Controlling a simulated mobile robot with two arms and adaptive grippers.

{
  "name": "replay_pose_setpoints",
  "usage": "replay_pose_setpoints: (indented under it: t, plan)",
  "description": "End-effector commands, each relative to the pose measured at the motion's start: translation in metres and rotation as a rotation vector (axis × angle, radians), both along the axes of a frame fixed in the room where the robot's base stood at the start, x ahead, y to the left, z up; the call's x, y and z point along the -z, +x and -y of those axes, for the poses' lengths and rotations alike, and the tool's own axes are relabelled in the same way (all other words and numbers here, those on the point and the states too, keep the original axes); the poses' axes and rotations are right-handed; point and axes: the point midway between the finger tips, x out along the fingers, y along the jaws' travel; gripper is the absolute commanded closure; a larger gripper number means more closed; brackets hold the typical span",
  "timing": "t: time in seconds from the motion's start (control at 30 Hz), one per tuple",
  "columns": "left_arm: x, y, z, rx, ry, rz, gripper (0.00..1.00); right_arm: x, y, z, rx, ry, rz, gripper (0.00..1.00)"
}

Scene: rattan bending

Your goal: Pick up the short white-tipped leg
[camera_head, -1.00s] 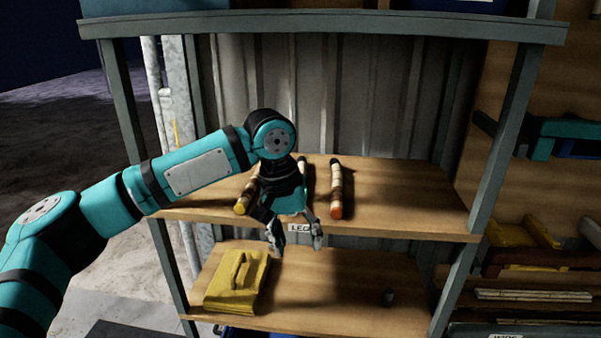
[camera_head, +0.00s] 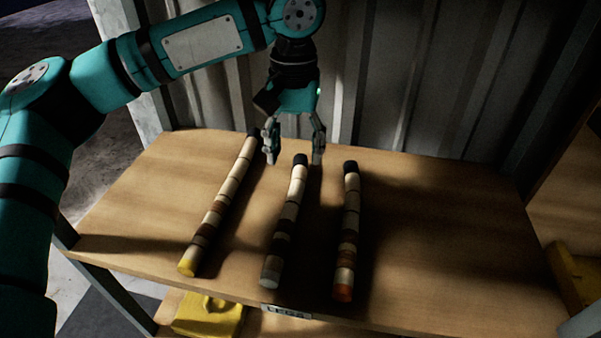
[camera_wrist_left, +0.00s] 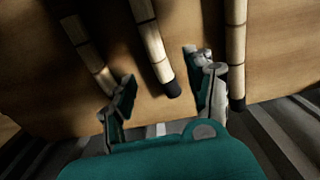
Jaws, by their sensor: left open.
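The white-tipped leg (camera_head: 282,230) lies in the middle of three banded legs on the wooden shelf, its pale grey-white tip toward me and its black end toward the back wall. It also shows in the left wrist view (camera_wrist_left: 150,45), black end between the fingers. My left gripper (camera_head: 294,152) is open and empty, pointing down near that black end; no contact is clear. The yellow-tipped leg (camera_head: 217,212) lies to the left and looks longer. The orange-tipped leg (camera_head: 348,235) lies to the right. My right gripper is out of view.
The shelf board (camera_head: 440,240) is bare to the right of the legs. A corrugated metal wall (camera_head: 440,80) closes the back. A label (camera_head: 286,312) sits on the front edge. A yellow object (camera_head: 208,315) is on the level below.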

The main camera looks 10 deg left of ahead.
Motion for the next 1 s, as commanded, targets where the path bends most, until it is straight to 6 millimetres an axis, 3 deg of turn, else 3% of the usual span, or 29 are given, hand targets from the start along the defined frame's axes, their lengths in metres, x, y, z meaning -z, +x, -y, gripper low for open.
replay_pose_setpoints:
  t: [0.2, 0.33, 0.7, 0.97, 1.0]
  plan:
    - [0.011, 0.0, 0.0, 0.0, 0.003, -0.003, 0.45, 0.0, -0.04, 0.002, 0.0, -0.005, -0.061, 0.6]
    - [0.024, 0.0, 0.0, 0.0, 0.002, -0.002, 0.45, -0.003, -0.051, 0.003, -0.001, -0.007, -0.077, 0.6]
    - [0.072, 0.003, 0.002, 0.0, 0.0, -0.001, 0.45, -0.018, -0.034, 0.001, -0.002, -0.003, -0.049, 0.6]
    - [0.076, 0.003, 0.002, 0.0, 0.0, 0.0, 0.45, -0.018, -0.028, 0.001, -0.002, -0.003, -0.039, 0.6]
    - [0.075, 0.003, 0.002, 0.0, 0.0, 0.0, 0.49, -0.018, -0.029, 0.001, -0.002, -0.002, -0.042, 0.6]
